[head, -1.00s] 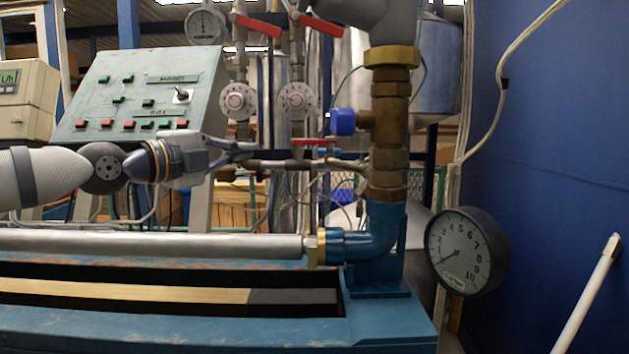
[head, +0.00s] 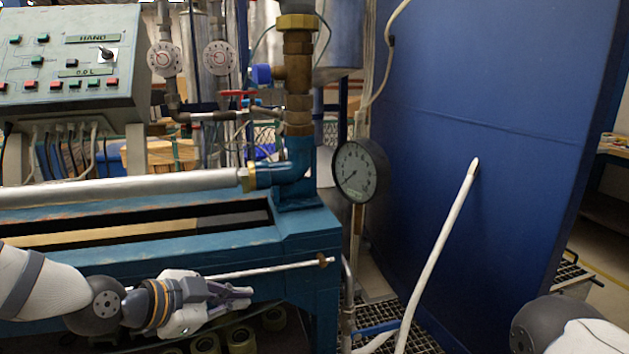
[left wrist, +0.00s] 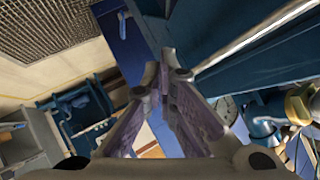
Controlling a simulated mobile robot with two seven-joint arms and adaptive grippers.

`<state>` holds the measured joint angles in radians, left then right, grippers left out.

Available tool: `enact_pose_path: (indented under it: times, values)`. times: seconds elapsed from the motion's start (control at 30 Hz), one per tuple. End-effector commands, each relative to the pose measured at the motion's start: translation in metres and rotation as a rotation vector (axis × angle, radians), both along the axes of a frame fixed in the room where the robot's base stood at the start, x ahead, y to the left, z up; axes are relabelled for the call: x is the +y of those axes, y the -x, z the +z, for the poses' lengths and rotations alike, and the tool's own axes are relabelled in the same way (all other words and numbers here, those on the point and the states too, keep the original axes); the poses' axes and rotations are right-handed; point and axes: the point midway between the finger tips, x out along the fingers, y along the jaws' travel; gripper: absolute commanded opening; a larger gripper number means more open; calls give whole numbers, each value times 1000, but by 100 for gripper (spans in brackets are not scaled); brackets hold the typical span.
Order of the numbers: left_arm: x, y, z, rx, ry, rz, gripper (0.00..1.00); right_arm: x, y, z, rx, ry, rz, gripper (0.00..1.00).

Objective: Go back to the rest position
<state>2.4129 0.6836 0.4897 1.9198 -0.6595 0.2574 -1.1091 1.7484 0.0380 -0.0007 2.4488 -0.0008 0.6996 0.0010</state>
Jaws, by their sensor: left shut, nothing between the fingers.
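My left gripper (head: 240,292) is low in the head view, in front of the blue testbench frame (head: 310,245). It is shut and empty, with its fingers pointing right. In the left wrist view the fingertips of my left gripper (left wrist: 165,72) meet with nothing between them. A grey rounded part of my right arm (head: 555,325) shows at the lower right corner of the head view. My right gripper is not in view.
A round pressure gauge (head: 360,171) stands right of the brass and blue pipe (head: 297,75). A control panel (head: 70,60) is at the upper left. A white pole (head: 437,250) leans by the blue wall (head: 480,110). A thin rod (head: 270,269) runs behind my left gripper.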

Motion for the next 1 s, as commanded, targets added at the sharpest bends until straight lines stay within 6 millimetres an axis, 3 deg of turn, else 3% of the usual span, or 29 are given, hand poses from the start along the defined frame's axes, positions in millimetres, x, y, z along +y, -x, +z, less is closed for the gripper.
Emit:
enact_pose_path:
  times: [0.03,0.1,0.17,0.3,0.4,0.53,0.6,0.7,1.0]
  values:
    - [-12,31,-39,145,34,32,0,0,-3,3,-10,0,0,0]
    - [-20,78,-91,355,79,117,0,0,-5,5,-17,0,0,0]
    - [-22,123,-130,532,100,208,0,0,-7,7,-24,0,0,0]
    - [-7,242,-201,907,85,487,0,0,-12,12,-41,0,0,0]
    - [19,329,-229,1110,19,727,0,0,-15,15,-52,0,-1,0]
    - [58,415,-236,1244,-93,1009,0,0,-18,18,-64,0,-2,0]
    - [74,442,-233,1267,-140,1114,0,0,-19,19,-68,0,-1,0]
    - [86,462,-230,1278,-176,1195,0,0,-20,20,-69,0,-1,0]
    - [88,464,-230,1278,-180,1209,0,0,-20,19,-69,0,-1,0]
